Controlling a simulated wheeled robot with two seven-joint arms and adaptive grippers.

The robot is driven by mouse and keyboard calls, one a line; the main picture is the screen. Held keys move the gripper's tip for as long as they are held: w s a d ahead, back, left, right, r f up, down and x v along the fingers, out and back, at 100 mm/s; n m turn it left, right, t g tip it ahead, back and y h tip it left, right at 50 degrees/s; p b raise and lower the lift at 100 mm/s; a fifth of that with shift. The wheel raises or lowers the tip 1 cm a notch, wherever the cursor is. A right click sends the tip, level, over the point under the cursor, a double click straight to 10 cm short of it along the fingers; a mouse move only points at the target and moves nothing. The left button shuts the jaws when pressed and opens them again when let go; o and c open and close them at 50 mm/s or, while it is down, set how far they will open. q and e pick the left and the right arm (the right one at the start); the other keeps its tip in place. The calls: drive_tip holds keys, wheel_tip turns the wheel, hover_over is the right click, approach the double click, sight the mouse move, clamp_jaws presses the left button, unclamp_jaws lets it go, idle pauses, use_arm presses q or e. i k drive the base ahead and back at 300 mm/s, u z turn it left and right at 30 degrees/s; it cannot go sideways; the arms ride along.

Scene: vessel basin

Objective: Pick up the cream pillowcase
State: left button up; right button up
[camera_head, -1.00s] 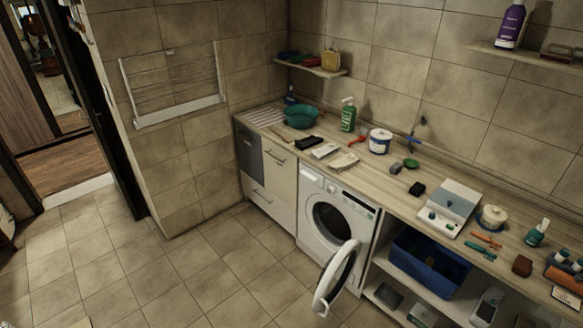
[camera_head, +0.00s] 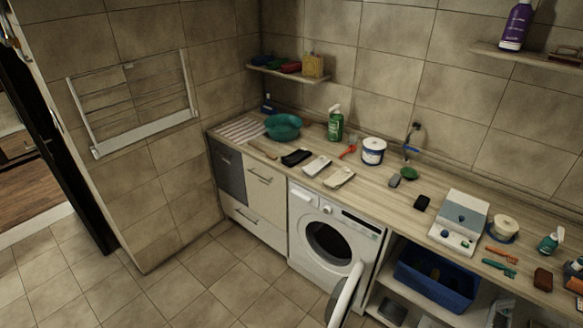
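A small cream folded cloth (camera_head: 339,177), which looks like the cream pillowcase, lies flat on the wooden counter (camera_head: 404,205) above the washing machine (camera_head: 330,240). A similar whitish folded item (camera_head: 317,165) lies just left of it, and a black folded item (camera_head: 296,157) lies left of that. They lie side by side with small gaps. Neither of my grippers is in view, and nothing touches the cream cloth.
The washing machine door (camera_head: 346,295) stands open toward me. A teal basin (camera_head: 284,127), a green bottle (camera_head: 336,123) and a white tub (camera_head: 373,151) stand behind the cloths. The tiled floor (camera_head: 195,285) is clear in front of the drawers.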

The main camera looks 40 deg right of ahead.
sight(336, 181)
drive_tip(key=z, duration=0.1)
drive_tip(key=i, duration=1)
drive_tip(key=z, duration=0.4)
